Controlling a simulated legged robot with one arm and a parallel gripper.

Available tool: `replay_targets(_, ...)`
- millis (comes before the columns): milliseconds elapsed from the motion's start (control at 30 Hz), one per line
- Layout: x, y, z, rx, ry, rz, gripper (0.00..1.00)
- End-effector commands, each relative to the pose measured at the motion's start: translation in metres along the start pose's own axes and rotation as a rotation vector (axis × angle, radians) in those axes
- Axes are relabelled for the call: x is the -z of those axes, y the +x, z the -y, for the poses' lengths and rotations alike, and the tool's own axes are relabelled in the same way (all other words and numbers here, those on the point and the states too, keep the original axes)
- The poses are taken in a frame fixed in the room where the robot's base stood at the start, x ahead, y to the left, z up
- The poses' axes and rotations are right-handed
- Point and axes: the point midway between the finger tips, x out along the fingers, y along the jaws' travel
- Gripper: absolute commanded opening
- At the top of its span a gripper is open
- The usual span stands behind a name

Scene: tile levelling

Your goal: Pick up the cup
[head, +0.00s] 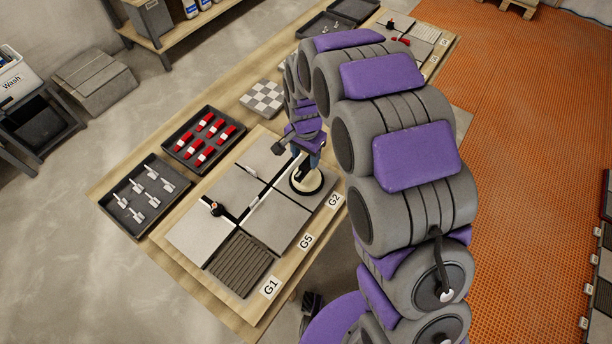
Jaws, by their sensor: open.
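The cup appears to be the round suction cup (308,183) with a pale disc, dark rim and dark upright handle. It sits on a grey tile in the tile layout, near the G2 label. My gripper (299,153) is open and hangs just above it, at the end of my purple and grey arm. The gripper partly hides the handle top. I cannot tell whether the fingers are around the handle or only above it.
A tray of red wedges (163,152) and a tray of grey clips (115,208) lie left of the tiles. A ribbed dark tile (240,264) lies at the front. A small dark knob (215,208) stands between tiles. A checkered tile (262,98) lies behind.

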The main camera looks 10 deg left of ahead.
Motion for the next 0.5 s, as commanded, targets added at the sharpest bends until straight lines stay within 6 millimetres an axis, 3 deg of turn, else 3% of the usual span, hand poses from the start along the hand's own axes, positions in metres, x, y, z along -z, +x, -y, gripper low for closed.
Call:
replay_targets(233,0.001,0.037,-0.003,-0.001,0.000,0.002,0.53)
replay_targets(500,0.001,0.041,-0.002,0.001,0.000,0.000,0.53)
